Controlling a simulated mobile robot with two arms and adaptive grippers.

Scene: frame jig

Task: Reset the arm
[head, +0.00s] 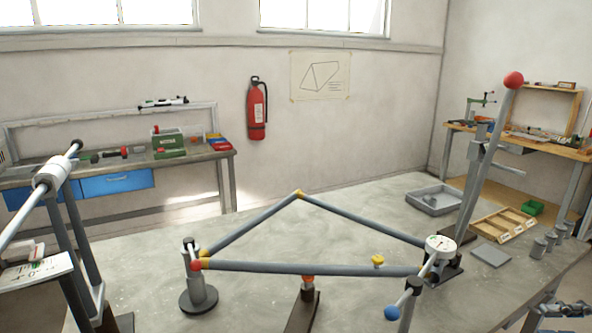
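A tall grey lever arm (487,150) with a red ball (513,80) on top rises at the right of the table, leaning right. A thin rod with a blue ball (391,313) extends down and left below the dial. A grey tube frame (315,268) with yellow joints lies across the jig, its left corner at a post on a round base (198,298). Part of what looks like my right gripper (566,311) shows at the bottom right edge, away from these; its fingers are unclear. My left gripper is not visible.
A grey tray (434,212), a wooden divided tray (503,238), a flat grey plate (491,256) and several small metal cylinders (551,240) occupy the table's right side. A stand with a white cylinder (50,172) rises at the left. The table behind the frame is clear.

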